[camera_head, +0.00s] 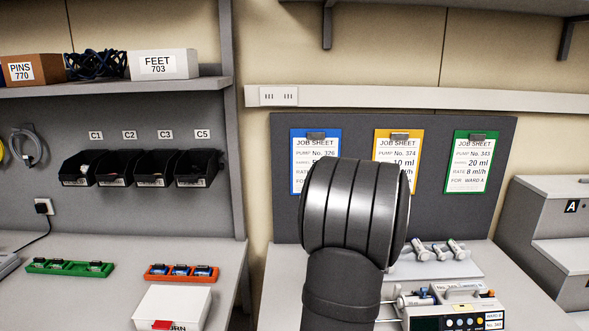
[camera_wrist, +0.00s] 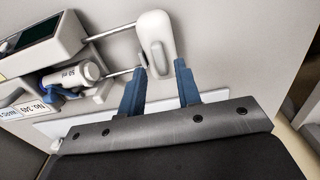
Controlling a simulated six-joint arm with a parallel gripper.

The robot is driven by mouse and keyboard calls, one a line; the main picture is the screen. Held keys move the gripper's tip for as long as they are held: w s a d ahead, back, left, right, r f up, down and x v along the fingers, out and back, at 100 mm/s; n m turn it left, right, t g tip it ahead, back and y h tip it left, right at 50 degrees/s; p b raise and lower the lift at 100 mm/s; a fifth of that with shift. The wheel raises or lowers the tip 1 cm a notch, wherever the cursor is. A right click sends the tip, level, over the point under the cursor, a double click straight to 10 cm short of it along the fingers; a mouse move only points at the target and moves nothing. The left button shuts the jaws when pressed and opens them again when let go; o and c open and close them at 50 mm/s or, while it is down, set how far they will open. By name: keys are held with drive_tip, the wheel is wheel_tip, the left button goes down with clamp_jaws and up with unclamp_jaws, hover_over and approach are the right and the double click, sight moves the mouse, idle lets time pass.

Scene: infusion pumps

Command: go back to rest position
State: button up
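In the wrist view my gripper (camera_wrist: 162,67) shows two blue fingers with a clear gap between them. The gripper is open. A white pusher head (camera_wrist: 155,40) on metal rods lies just ahead of and partly between the fingertips; I cannot tell if they touch it. The rods lead left to an infusion pump (camera_wrist: 40,45) holding a syringe (camera_wrist: 72,76) marked 50 ml. In the head view the pump (camera_head: 455,312) stands on the right bench, and my arm covers its left side. My gripper is hidden there.
Several syringes (camera_head: 437,250) lie behind the pump. Job sheets hang on a grey board (camera_head: 430,215). A white box (camera_head: 175,307), an orange tray (camera_head: 181,273) and a green tray (camera_head: 69,267) stand on the left bench. A stepped grey unit (camera_head: 552,220) stands right.

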drive_tip(key=shift+r, duration=2.25)
drive_tip(key=shift+f, duration=0.1)
wheel_tip(320, 180, down, 7)
drive_tip(key=shift+d, duration=0.1)
